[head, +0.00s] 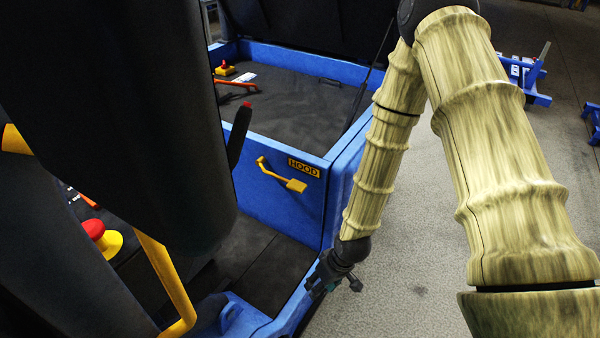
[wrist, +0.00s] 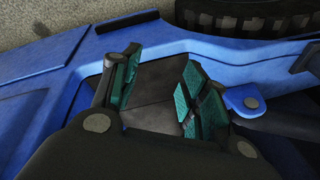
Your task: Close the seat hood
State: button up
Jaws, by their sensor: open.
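The seat hood (head: 310,22) is a dark panel standing raised at the back of a blue box (head: 285,200), at the top of the head view. Its upper edge is cut off by the frame. A thin dark strut (head: 371,75) runs between the hood and the box's right side. The box's front bears a HOOD label (head: 304,168) and a yellow lever (head: 283,177). My gripper (head: 318,287) is low in front of the box's right corner, apart from the hood. In the wrist view my gripper (wrist: 160,88) is open and empty, its teal-padded fingers above a blue frame (wrist: 215,52).
A large black seat (head: 110,110) fills the left. A yellow rail (head: 165,280) and a red knob (head: 94,229) are beside it. A red-handled lever (head: 240,130) stands by the box. Open grey floor (head: 420,270) lies right. A dark tyre (wrist: 250,15) shows in the wrist view.

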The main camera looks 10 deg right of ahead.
jog(key=w+r+n+p, duration=0.2)
jog(key=w+r, duration=0.6)
jog(key=n+t+p, duration=0.2)
jog(key=n+p, duration=0.2)
send_near(298, 185)
jog(key=shift+p+x, duration=1.4)
jog(key=shift+x, duration=2.6)
jog(key=shift+w, duration=0.1)
